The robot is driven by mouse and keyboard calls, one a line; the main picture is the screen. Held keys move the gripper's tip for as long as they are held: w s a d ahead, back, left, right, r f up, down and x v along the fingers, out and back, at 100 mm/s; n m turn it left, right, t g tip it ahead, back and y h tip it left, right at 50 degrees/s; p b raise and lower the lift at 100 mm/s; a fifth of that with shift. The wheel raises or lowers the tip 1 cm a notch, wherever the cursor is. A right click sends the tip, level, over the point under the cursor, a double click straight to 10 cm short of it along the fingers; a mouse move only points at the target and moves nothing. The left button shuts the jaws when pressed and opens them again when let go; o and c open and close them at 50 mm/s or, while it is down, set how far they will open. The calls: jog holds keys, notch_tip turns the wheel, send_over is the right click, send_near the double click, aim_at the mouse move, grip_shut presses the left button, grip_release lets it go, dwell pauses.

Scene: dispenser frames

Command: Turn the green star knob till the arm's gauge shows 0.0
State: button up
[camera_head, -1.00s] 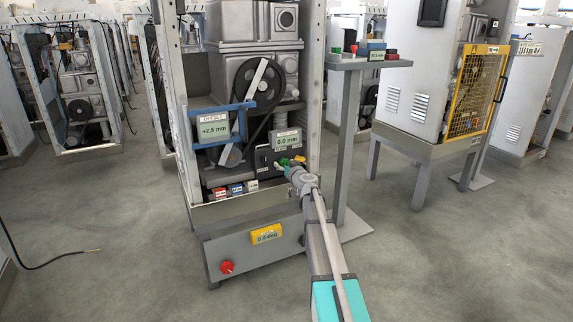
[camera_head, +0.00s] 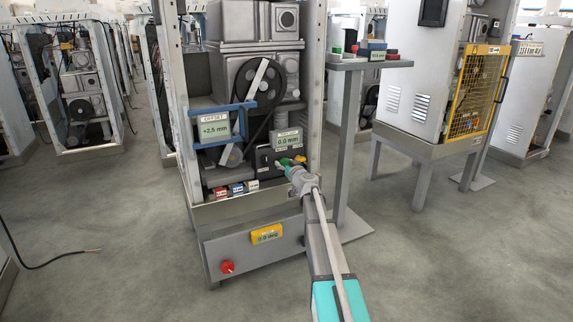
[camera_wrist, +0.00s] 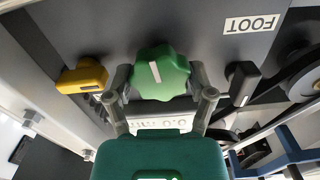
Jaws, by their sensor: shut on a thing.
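The green star knob (camera_wrist: 158,70), with a white line on its face, sits in the middle of the wrist view. My gripper (camera_wrist: 160,88) has one finger on each side of it and is shut on it. In the head view the knob (camera_head: 284,162) shows small and partly hidden by my gripper (camera_head: 288,165). A gauge (camera_head: 287,140) just above the knob reads 0.0 mm; its label is too small to read. It also shows upside down in the wrist view (camera_wrist: 162,124), partly hidden by my gripper. Another display (camera_head: 214,127), marked OFFSET, reads +2.5 mm.
In the wrist view a yellow knob (camera_wrist: 82,76) lies left of the green one. A black knob (camera_wrist: 243,82) lies right, near a FOOT label (camera_wrist: 253,24). A post with a button shelf (camera_head: 368,63) stands right of the frame. A red button (camera_head: 227,267) sits low on the base.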

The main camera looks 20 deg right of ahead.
jog(key=shift+d+m, duration=0.1)
jog(key=shift+m, duration=0.3)
jog(key=m, duration=0.9)
jog(key=shift+d+m, duration=0.1)
jog(key=shift+m, duration=0.3)
jog(key=m, duration=0.4)
jog(key=shift+f+m, duration=0.15)
jog(key=shift+m, duration=0.15)
jog(key=m, duration=0.4)
jog(key=shift+m, duration=0.4)
jog(key=o, duration=0.8)
jog(key=shift+o, duration=0.2)
